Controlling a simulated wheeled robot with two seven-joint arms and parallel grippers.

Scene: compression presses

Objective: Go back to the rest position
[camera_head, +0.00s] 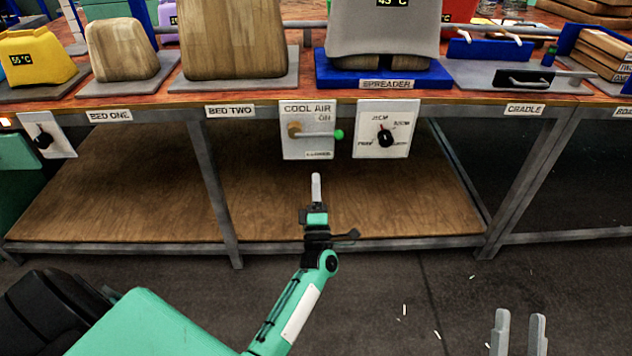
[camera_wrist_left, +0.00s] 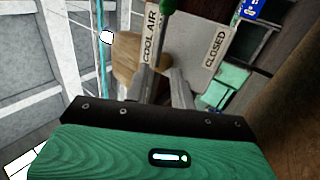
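The cool air panel (camera_head: 307,150) hangs under the table's front edge. Its lever lies about level, with its green knob (camera_head: 339,134) to the right; the knob also shows at the top of the left wrist view (camera_wrist_left: 168,6). My left gripper (camera_head: 316,178) points at the panel from just below and stands apart from the lever in the head view. In the left wrist view its fingers (camera_wrist_left: 165,82) are apart, with nothing clearly held between them. My right gripper (camera_head: 519,322) is at the bottom right, with its fingers apart and empty.
A dial panel (camera_head: 400,128) is right of the cool air panel, and a switch panel (camera_head: 45,136) is at the far left. The table's metal legs (camera_head: 212,180) and wooden lower shelf (camera_head: 110,190) stand ahead. The floor (camera_head: 400,285) between my arms is mostly clear.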

